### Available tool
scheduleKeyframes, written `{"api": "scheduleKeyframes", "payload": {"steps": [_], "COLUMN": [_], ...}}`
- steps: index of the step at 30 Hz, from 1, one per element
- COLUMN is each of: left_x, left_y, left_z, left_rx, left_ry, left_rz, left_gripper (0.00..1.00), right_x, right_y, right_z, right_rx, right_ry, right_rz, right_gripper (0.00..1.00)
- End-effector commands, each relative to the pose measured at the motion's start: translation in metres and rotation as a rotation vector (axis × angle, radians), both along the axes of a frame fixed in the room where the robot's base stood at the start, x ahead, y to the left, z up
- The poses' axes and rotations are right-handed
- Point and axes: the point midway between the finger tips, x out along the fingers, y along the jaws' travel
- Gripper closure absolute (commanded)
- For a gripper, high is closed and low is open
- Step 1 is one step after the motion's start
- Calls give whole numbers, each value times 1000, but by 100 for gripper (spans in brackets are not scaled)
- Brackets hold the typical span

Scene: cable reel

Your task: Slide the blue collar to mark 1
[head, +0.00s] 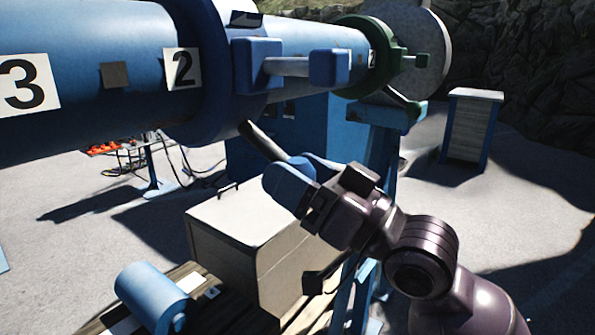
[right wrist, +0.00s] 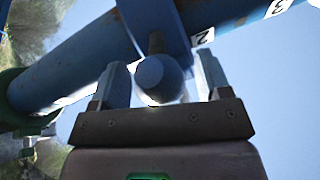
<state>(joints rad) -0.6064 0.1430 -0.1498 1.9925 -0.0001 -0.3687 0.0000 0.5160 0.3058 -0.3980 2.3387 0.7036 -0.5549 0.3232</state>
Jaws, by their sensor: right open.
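The blue collar (head: 208,75) is around the thick blue pipe (head: 110,65), just right of a label "2" (head: 182,68); it also shows in the right wrist view (right wrist: 163,22). A bracket with a grip bar (head: 287,66) is on its side. A dark rod (head: 262,140) slants down from it to a round knob (right wrist: 158,78). My right gripper (head: 303,172) is open, with a finger on either side of the knob in the right wrist view (right wrist: 160,90); contact cannot be told. No readable label "1" shows. My left gripper is not in view.
A label "3" (head: 27,83) is at far left. Below stand a pale box (head: 250,225), a blue roller (head: 152,295) and a blue support post (head: 383,150).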

Motion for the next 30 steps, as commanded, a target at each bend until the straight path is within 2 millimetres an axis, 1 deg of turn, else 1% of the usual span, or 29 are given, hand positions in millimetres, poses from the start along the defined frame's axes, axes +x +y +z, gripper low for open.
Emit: {"api": "scheduleKeyframes", "payload": {"steps": [6, 19, 22, 25, 30], "left_x": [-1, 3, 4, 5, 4], "left_y": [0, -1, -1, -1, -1], "left_z": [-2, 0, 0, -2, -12], "left_rx": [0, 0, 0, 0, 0], "left_ry": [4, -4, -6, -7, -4], "left_rz": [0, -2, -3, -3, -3], "left_gripper": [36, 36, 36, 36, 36], "right_x": [0, 0, 1, 7, 29], "right_y": [0, 0, -1, -5, -20], "right_z": [0, 0, -1, -2, -5], "right_rx": [0, 0, -1, -5, -9], "right_ry": [0, -1, 0, -1, -3], "right_rz": [0, 0, -1, -3, -4], "right_gripper": [29, 95, 96, 96, 96]}}
